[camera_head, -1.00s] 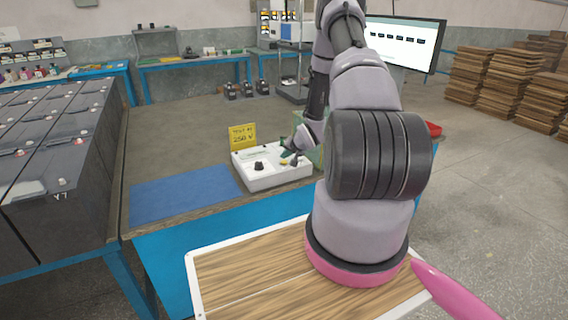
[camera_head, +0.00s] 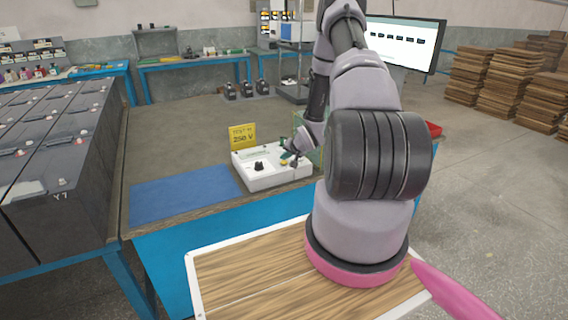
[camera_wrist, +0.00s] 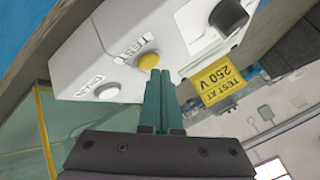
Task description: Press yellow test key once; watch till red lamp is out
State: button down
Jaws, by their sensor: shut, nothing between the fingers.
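A white tester box (camera_head: 275,181) stands on the workbench, with a black knob (camera_head: 259,167) on its top. The yellow test key (camera_wrist: 149,61) shows in the wrist view beside the word TEST. A round pale lamp or button (camera_wrist: 108,90) sits near it on the same face; it shows no red, and its label is hard to read. My gripper (camera_wrist: 160,73) is shut and empty, its green fingertips right at the yellow key's edge. I cannot tell whether they touch it. In the head view my gripper (camera_head: 288,153) is small, over the box's right part.
A yellow sign reading TEST AT 250 V (camera_head: 242,136) stands behind the box. A blue mat (camera_head: 185,193) lies left of it, clear. Large dark batteries (camera_head: 60,160) fill the left side. A clear greenish panel with a yellow edge (camera_wrist: 42,125) stands close to the box.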

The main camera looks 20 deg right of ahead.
aim_at(285, 163)
jog(key=shift+f, duration=0.5)
dwell(0.8)
jog(key=shift+r, duration=0.8)
jog(key=shift+r, duration=2.5)
